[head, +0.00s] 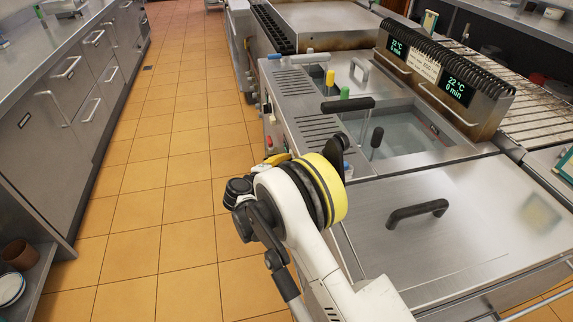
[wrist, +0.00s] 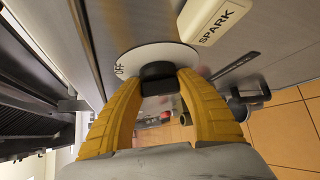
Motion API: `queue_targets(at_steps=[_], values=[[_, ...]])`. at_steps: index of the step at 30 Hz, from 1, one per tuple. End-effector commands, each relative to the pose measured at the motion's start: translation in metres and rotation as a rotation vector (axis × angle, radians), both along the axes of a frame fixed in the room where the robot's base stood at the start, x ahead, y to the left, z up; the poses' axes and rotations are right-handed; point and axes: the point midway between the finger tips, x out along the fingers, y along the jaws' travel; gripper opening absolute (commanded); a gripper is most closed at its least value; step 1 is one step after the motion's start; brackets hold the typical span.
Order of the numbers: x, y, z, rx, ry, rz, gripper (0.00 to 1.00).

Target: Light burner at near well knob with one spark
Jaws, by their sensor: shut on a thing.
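In the wrist view my gripper (wrist: 159,86) has its two yellow fingers closed on either side of a black knob (wrist: 157,71). The knob sits at the middle of a round white dial (wrist: 176,53) on a steel panel. The dial's visible lettering starts with "OF"; the rest of its markings are hidden. A cream block marked SPARK (wrist: 208,22) is on the panel beside the dial, apart from my fingers. In the head view my arm hides the knob and most of my gripper. The near well (head: 400,135) holds clear liquid. No flame is visible.
Two displays (head: 455,88) read 22 °C and 0 min. A black-handled steel lid (head: 440,235) covers the near part of the counter. Several coloured handles stand over the wells. The tiled aisle (head: 170,150) on the left is clear.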

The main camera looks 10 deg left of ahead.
Motion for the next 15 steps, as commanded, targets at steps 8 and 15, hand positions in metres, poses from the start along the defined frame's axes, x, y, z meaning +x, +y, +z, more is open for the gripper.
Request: queue_targets(at_steps=[8,15], values=[[0.0002,0.0001,0.0010,-0.068,0.141,0.000,0.11],[0.0001,0.0000,0.0003,-0.096,0.197,-0.001,0.11]])
